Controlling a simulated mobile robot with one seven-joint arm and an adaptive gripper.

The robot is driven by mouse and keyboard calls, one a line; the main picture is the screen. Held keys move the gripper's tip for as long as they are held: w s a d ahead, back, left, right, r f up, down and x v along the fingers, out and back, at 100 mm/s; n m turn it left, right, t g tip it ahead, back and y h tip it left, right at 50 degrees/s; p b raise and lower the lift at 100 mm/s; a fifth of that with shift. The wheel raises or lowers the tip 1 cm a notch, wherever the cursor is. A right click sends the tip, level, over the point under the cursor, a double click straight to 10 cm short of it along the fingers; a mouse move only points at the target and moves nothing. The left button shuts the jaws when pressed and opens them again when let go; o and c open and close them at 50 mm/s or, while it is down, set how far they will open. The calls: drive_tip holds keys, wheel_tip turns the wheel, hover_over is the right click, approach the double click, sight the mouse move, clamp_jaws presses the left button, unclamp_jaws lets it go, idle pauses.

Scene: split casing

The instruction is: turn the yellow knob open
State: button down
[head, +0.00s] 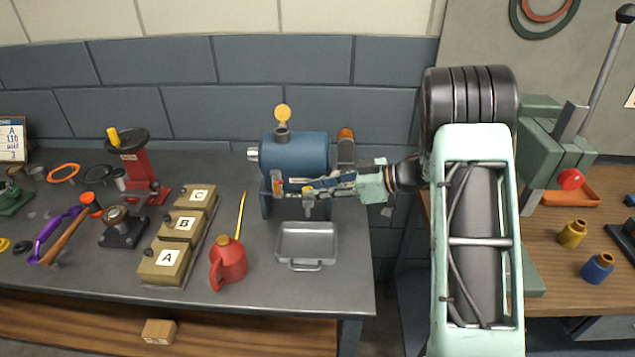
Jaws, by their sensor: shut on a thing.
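The blue casing (296,150) lies on its side on the grey workbench. A small yellow knob (308,195) shows low on its front, at my fingertips and above a grey metal tray (306,241). My gripper (311,190) reaches in from the right across the casing's front. Its fingers are shut on the yellow knob, which they partly cover. The knob's exact turn angle is too small to read. A round yellow cap (283,113) stands raised above the grey neck on top of the casing.
A small orange-and-grey fitting (277,183) is just left of my fingertips. A red oil can (228,262) stands left of the tray, beside boxes marked A, B and C (180,227). The bench's right edge is close under my arm.

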drive_tip(key=shift+w+n+g+p, duration=0.15)
drive_tip(key=shift+n+g+p, duration=0.2)
drive_tip(key=shift+n+g, duration=0.2)
drive_tip(key=shift+f, duration=0.1)
drive_tip(key=c, duration=1.7)
unclamp_jaws()
drive_tip(key=shift+g, duration=0.25)
drive_tip(key=shift+o, duration=0.2)
drive_tip(key=shift+d, duration=0.1)
drive_tip(key=v, duration=0.7)
drive_tip(key=shift+d, duration=0.3)
